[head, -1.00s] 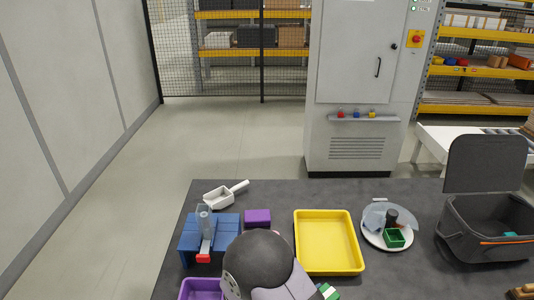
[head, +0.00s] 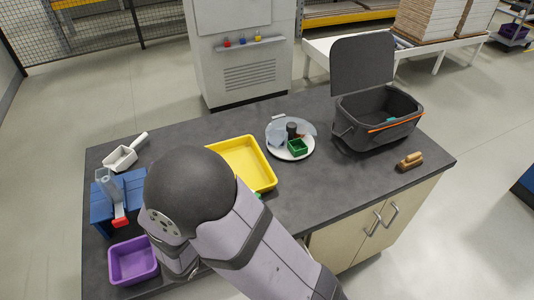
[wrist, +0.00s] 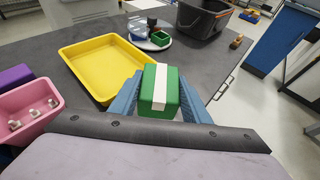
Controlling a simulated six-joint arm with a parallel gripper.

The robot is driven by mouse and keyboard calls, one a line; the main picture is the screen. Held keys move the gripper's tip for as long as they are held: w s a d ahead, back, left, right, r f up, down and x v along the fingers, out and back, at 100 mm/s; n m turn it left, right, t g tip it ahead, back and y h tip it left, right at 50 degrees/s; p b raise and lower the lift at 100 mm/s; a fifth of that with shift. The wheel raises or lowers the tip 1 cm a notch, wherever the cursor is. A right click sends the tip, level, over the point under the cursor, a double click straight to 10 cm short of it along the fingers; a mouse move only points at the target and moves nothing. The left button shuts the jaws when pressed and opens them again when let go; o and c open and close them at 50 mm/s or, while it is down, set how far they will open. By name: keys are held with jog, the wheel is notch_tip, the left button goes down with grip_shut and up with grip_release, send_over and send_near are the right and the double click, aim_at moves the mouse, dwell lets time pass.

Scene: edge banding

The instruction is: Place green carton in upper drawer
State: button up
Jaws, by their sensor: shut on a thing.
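The green carton (wrist: 173,92) with a white band is between the blue fingers of my gripper (wrist: 158,92) in the wrist view. My gripper is shut on it, and it is held over the dark table beside the yellow tray. In the head view my arm hides most of the gripper; only a sliver of green shows by the tray. No open drawer shows. Beige fronts (head: 345,240) with two metal handles (head: 391,214) are under the table in the head view, but I cannot tell whether they are drawers or doors.
The yellow tray (head: 262,178) is empty. A white plate (head: 292,155) holds a green box and a dark cup. An open dark bin (head: 375,135), a brush (head: 410,161), a purple bin (head: 132,264) and a pink bin (wrist: 27,114) are around. The table's right front is clear.

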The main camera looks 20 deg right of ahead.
notch_tip(320, 180, up, 3)
jog(key=shift+f, duration=0.1)
jog(key=shift+w+b, duration=0.35)
jog(key=shift+b, duration=0.1)
jog(key=w+d+m+g+h+b, duration=0.1)
jog(key=w+d+m+b, duration=0.1)
jog(key=w+b, duration=0.3)
jog(key=m+g+h+b, duration=0.2)
jog(key=m+g+b, duration=0.45)
jog(key=b, duration=0.45)
send_over(287, 174)
jog(key=shift+n+g, duration=0.35)
jog(key=shift+n, duration=0.1)
jog(key=shift+d+f+p, duration=0.1)
jog(key=shift+f+p, duration=0.55)
jog(key=shift+f, duration=6.6)
jog(key=shift+f, duration=0.2)
